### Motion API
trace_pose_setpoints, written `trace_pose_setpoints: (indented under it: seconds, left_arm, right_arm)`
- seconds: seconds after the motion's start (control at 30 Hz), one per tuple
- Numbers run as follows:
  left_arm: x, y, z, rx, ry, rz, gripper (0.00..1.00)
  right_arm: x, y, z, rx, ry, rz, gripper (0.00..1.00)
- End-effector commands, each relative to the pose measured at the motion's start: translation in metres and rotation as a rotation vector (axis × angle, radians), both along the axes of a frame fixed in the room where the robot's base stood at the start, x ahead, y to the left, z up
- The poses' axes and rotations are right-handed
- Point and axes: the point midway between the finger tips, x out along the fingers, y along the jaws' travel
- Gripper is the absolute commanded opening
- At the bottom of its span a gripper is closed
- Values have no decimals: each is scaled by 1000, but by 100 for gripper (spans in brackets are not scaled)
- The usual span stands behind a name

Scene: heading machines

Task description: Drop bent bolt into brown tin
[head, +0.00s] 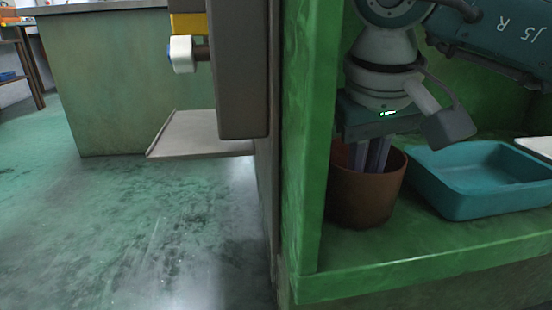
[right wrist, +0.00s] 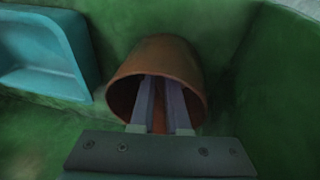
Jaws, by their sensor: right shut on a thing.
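The brown tin (head: 362,202) is a round, open-topped pot standing upright on the green surface. It also shows in the right wrist view (right wrist: 160,57), with its mouth facing the camera. My right gripper (head: 370,157) points down with its long fingers inside the tin's mouth; the fingers also show in the right wrist view (right wrist: 160,102). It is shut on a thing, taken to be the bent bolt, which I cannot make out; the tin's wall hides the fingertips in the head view. My left gripper is out of view.
A teal tray (head: 478,205) stands right of the tin, apparently empty. A green post (head: 310,150) rises close left of the tin. A grey panel (head: 240,70) stands farther left, with a flat ledge (head: 200,135) behind it. The floor at left is clear.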

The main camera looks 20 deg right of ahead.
Motion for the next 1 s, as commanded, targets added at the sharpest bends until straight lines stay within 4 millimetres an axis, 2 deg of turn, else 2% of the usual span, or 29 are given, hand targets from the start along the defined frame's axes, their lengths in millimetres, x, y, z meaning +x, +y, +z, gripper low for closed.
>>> trace_pose_setpoints:
  seconds: [0.03,0.07,0.1,0.33,0.53,0.63,1.0]
  left_arm:
    - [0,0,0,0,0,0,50]
    - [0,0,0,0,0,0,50]
    - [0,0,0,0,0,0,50]
    - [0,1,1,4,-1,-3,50]
    - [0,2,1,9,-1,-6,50]
    - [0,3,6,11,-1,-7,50]
    - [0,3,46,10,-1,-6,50]
  right_arm:
    - [0,0,0,0,-1,-1,0]
    - [0,0,0,0,0,-1,15]
    - [0,0,0,0,0,-1,19]
    - [0,0,0,0,0,-1,44]
    - [0,0,1,0,0,-1,44]
    - [0,0,7,1,0,-1,44]
    - [-11,10,72,0,-3,-1,44]
